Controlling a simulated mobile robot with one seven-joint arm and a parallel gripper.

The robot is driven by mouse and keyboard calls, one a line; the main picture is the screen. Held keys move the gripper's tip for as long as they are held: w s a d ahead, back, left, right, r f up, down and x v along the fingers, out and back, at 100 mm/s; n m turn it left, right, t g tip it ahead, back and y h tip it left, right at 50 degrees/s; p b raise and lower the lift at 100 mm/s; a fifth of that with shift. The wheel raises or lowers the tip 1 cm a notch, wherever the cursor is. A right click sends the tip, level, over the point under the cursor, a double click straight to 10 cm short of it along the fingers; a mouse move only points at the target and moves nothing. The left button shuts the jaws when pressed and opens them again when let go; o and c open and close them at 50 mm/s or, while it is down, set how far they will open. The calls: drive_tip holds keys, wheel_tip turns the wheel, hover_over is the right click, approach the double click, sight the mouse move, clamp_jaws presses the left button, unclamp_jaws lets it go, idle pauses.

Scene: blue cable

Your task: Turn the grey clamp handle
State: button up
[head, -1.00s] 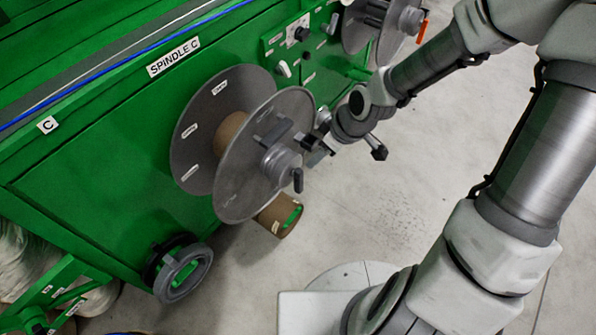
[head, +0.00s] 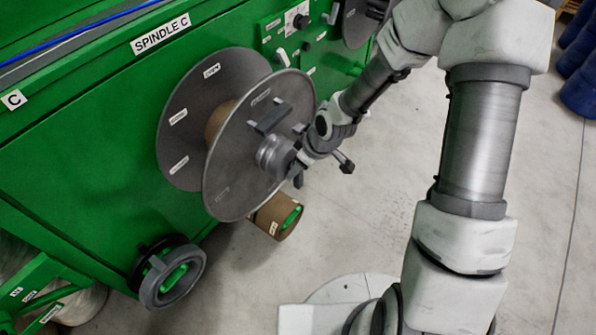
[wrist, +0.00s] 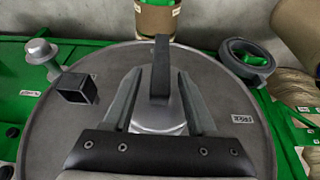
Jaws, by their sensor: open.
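The grey clamp handle (wrist: 161,70) is a dark upright lever in the wrist view, standing on a silver hub (wrist: 158,118) at the middle of the reel's disc. In the head view the handle (head: 298,178) shows partly below my gripper, beside the round grey hub (head: 270,157). My gripper (wrist: 160,95) is open, with one finger on each side of the handle in the wrist view. I cannot tell whether either finger touches it. In the head view my gripper (head: 292,150) is in front of the hub and hides part of it. The grey reel (head: 232,185) hangs on the green machine.
A dark bar (head: 270,117) sticks out of the reel's face above the hub, and shows as a block (wrist: 75,89) at left in the wrist view. The green machine (head: 90,150) stands behind. A brown spool (head: 268,215) and a grey handwheel (head: 170,277) are below.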

drive_tip(key=shift+a+f, duration=0.15)
drive_tip(key=shift+f, duration=0.2)
clamp_jaws()
idle(1.2)
